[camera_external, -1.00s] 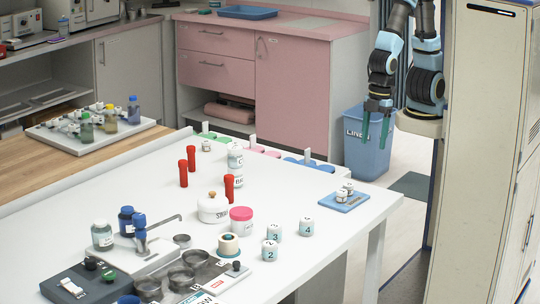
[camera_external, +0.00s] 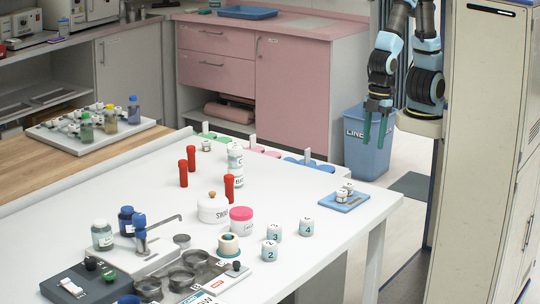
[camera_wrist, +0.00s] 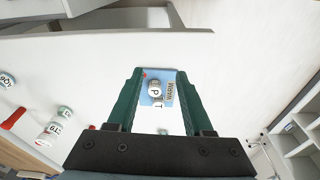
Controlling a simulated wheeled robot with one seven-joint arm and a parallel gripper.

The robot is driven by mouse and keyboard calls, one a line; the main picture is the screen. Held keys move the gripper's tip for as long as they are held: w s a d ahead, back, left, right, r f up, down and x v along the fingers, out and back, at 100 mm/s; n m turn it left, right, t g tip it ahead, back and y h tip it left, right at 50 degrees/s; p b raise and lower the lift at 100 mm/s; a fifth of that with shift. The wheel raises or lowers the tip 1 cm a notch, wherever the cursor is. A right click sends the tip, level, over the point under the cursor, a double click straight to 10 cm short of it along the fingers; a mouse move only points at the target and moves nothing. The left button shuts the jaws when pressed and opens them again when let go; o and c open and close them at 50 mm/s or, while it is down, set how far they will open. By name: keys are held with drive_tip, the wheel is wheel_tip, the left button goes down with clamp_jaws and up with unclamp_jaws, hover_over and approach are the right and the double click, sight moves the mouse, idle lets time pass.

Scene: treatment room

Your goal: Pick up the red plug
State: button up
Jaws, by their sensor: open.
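Three red plugs stand upright on the white table in the external view: one at the back (camera_external: 191,158), one just left of it (camera_external: 183,174), and one to the right (camera_external: 229,188) close to a white jar. In the wrist view, a red plug (camera_wrist: 14,118) shows at the left edge, left of my gripper (camera_wrist: 161,74). My gripper also shows in the external view (camera_external: 376,126), beyond the table's right end, pointing down. Its green fingers are apart with nothing held between them. The plugs stand well to the left of it.
A blue mat (camera_external: 332,206) with small white labelled jars lies at the table's right corner. White numbered pots (camera_external: 306,227), a pink-lidded jar (camera_external: 241,221) and a lidded pot (camera_external: 213,209) stand near the right plug. Metal trays and bottles fill the table front.

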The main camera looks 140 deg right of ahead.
drive_tip(key=w+d+f+t+p, duration=0.1)
drive_tip(key=w+d+t, duration=0.1)
drive_tip(key=w, duration=0.5)
drive_tip(key=w+d+f+t, duration=0.2)
drive_tip(key=w, duration=0.5)
drive_tip(key=m+t+h+p, duration=0.2)
drive_tip(key=m+t+h, duration=0.35)
drive_tip(key=h, duration=0.25)
approach(229, 189)
drive_tip(key=shift+w+d+r+t, duration=0.15)
drive_tip(key=shift+d+r+t, duration=0.1)
drive_tip(key=shift+d, duration=0.15)
drive_tip(key=shift+w+d+r+t, duration=0.1)
drive_tip(key=shift+d+r+t, duration=0.1)
drive_tip(key=shift+d, duration=0.2)
drive_tip(key=shift+w+d+f, duration=0.1)
drive_tip(key=shift+w+d, duration=0.15)
drive_tip(key=shift+d, duration=0.05)
drive_tip(key=p+x, duration=0.2)
drive_tip(key=x, duration=0.3)
drive_tip(key=p+x, duration=0.1)
drive_tip(key=x, duration=0.1)
drive_tip(key=p+x, duration=0.1)
drive_tip(key=x, duration=0.1)
drive_tip(key=shift+d+r+p, duration=0.15)
drive_tip(key=shift+r+p, duration=0.15)
drive_tip(key=shift+p, duration=0.05)
drive_tip(key=shift+w+d+f, duration=0.25)
drive_tip(key=shift+w+d, duration=0.05)
drive_tip(key=shift+w, duration=0.1)
